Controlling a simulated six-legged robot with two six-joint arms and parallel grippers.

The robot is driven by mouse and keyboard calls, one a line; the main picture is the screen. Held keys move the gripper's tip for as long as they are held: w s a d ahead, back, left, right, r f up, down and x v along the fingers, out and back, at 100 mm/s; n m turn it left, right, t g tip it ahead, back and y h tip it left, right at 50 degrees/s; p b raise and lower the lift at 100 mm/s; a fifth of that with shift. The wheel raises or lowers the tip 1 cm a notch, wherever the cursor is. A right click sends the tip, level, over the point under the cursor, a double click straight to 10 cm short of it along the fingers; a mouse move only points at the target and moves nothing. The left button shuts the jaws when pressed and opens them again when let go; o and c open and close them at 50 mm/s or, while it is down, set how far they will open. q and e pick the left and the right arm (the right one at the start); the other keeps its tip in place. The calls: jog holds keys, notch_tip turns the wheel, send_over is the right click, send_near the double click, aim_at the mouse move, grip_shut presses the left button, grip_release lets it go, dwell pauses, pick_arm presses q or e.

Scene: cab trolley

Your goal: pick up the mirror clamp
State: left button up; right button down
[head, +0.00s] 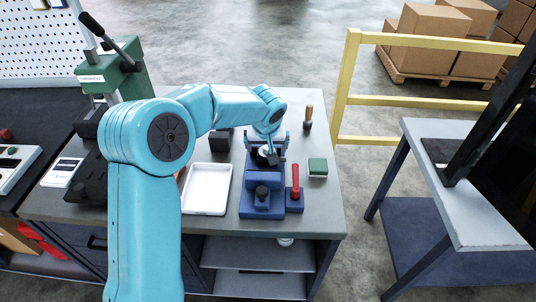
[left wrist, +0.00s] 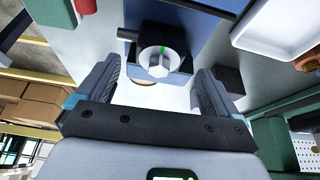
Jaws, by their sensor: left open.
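The part that I take to be the mirror clamp is a black block with a round pale knob and a green mark (left wrist: 158,62), seen in the left wrist view just beyond my fingertips. It sits on a blue base; in the head view this is the blue fixture (head: 263,180) on the bench. My left gripper (head: 268,152) is above the back part of that fixture, pointing down. In the left wrist view its two dark ribbed fingers (left wrist: 160,88) are spread apart, with the knob between their tips and not gripped. My arm partly hides the area. My right gripper is not in view.
A red-handled lever (head: 295,184), green block (head: 318,167) and wooden-handled tool (head: 308,118) stand right of the fixture. A white tray (head: 207,188) lies left, with a dark box (head: 220,141) behind. A yellow rail (head: 430,101) and grey table (head: 465,205) are farther right.

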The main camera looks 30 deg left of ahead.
pick_arm(q)
jog(key=shift+x, duration=1.05)
jog(key=shift+r, duration=0.15)
jog(key=shift+c, duration=0.5)
jog(key=shift+w, duration=0.15)
jog(key=c, duration=1.4)
